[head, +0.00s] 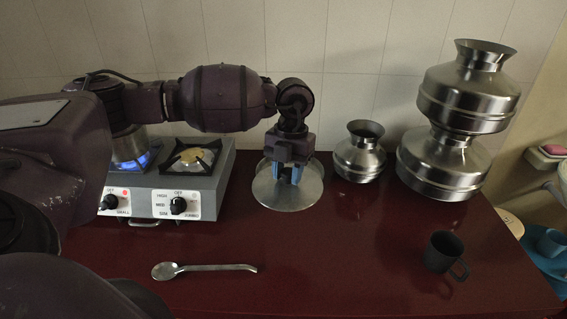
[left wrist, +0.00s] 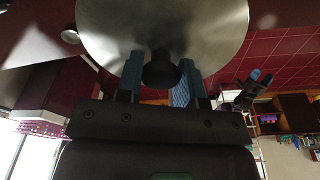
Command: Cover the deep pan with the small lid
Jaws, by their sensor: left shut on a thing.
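A round metal lid (head: 268,196) with a black knob is under my left gripper (head: 290,178), close to the red counter right of the stove. I cannot tell whether it touches the counter. In the left wrist view the lid (left wrist: 200,25) fills the top, and the blue fingers of my left gripper (left wrist: 162,75) are shut on its knob. A steel pan (head: 128,148) stands on the left burner, largely hidden behind my left arm. My right gripper (left wrist: 260,80) shows small in the left wrist view; its finger gap is unclear.
The two-burner stove (head: 190,190) has a blue flame at left and a bare right burner (head: 190,157). A small steel pot (head: 359,158) stands right of the lid, with two stacked larger pots (head: 440,165) beyond. A spoon (head: 205,268) and dark mug (head: 443,252) are in front.

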